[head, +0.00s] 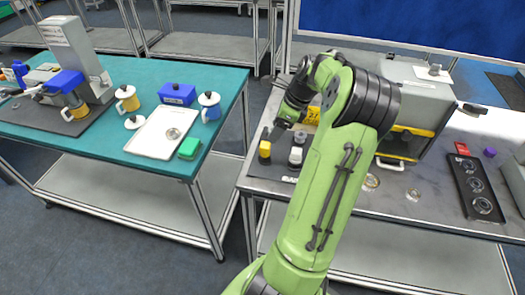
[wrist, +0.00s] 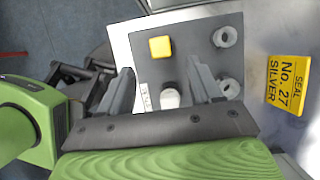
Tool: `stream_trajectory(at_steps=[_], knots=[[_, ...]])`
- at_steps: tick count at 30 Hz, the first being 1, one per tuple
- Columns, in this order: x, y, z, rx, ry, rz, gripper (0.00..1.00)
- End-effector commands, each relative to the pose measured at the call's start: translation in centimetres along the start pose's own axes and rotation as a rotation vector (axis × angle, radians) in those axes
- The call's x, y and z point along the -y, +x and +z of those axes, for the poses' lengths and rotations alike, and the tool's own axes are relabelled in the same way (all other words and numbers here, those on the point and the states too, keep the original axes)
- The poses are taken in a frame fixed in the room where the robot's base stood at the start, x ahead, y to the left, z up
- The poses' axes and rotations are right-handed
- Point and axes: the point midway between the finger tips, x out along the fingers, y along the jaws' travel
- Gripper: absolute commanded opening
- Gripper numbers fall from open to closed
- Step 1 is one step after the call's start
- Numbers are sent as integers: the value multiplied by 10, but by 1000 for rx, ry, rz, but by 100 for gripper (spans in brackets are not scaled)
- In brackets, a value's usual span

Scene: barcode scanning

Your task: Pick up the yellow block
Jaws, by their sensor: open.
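The yellow block (wrist: 160,47) sits on a dark grey plate (wrist: 190,42) in the wrist view, just beyond my fingertips. It also shows in the head view (head: 265,148), near the left edge of the grey table. My gripper (wrist: 161,68) is open, with one finger on each side of the picture's middle. It appears above the plate, and the block lies ahead of the gap, apart from both fingers. A white round-topped piece (wrist: 170,98) shows between the fingers. In the head view, my gripper end (head: 284,118) is partly hidden by my arm.
Grey ring-like parts (wrist: 225,37) stand on the plate's right side. A yellow sign (wrist: 288,85) reading "SEAL No. 27 SILVER" lies farther right. A grey machine (head: 415,95) stands right of my arm. A teal table (head: 225,78) with mugs and a tray stands left, across a gap.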

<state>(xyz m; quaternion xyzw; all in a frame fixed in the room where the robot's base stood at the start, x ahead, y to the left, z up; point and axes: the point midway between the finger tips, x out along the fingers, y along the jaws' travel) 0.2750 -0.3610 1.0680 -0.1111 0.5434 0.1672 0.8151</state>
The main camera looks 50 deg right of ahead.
Motion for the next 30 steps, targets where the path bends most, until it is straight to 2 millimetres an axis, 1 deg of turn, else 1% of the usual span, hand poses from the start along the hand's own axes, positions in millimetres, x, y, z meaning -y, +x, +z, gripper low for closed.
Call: stream_trajectory(at_steps=[1, 3, 8, 12, 15, 18, 23, 30], knots=[[-1, 16, 0, 0, -3, 5, 64], [-1, 29, 0, 0, -2, 4, 64], [0, 46, 0, 0, -2, 1, 64], [-1, 74, -2, 0, -3, 3, 64], [-1, 88, -2, 0, -4, 2, 64], [-1, 92, -2, -1, -3, 0, 64], [-1, 91, -1, -1, -3, 0, 64], [-1, 91, -1, -1, -3, 0, 27]])
